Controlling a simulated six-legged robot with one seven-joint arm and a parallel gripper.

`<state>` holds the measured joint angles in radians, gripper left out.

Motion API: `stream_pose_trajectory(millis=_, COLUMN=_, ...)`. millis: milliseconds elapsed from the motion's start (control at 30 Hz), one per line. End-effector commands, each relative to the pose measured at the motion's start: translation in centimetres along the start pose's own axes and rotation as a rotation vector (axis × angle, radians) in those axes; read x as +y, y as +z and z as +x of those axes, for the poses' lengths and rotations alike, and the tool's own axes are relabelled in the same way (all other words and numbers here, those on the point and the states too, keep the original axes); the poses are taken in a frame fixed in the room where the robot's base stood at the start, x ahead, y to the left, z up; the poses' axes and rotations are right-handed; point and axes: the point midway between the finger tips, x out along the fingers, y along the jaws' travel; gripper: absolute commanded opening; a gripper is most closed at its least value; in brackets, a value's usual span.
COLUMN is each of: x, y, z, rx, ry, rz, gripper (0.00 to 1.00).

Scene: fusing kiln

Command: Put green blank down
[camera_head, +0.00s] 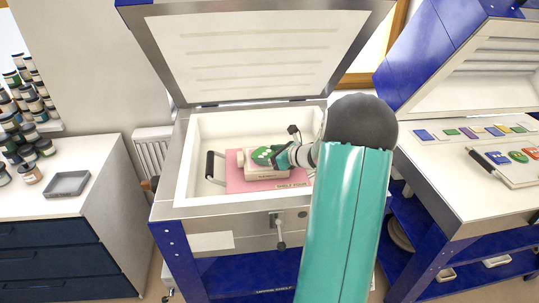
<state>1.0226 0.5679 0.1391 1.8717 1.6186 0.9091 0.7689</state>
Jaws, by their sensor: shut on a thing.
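The green blank (261,155), a small green disc with pale marks, is at my gripper's tips in the open kiln (184,190). My gripper (272,156) reaches in from the right and is shut on the green blank. The blank is just over or on a cream block (263,173); I cannot tell whether it touches. The block stands on a pink shelf (237,183) on the kiln's white floor. My teal arm hides the kiln's right side and part of the shelf.
The kiln's lid (255,55) stands open behind. A black handle (209,166) is left of the shelf. A second open kiln (470,125) at right holds several coloured tiles and a white board (508,165) with discs. A left counter (60,195) bears jars and a grey tray (67,184).

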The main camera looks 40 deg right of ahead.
Motion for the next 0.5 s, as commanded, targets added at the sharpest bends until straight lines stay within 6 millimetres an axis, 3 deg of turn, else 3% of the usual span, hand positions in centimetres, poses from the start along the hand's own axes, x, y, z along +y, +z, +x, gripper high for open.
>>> stream_pose_trajectory(millis=167, x=0.0, y=-0.3, z=0.12, rx=0.0, ry=0.0, rz=0.001, gripper=0.45)
stream_pose_trajectory(millis=200, x=0.0, y=-0.27, z=0.09, rx=0.0, ry=0.0, rz=0.0, gripper=0.8)
stream_pose_trajectory(millis=500, x=-0.01, y=-0.2, z=0.05, rx=0.0, ry=0.0, rz=0.0, gripper=0.81)
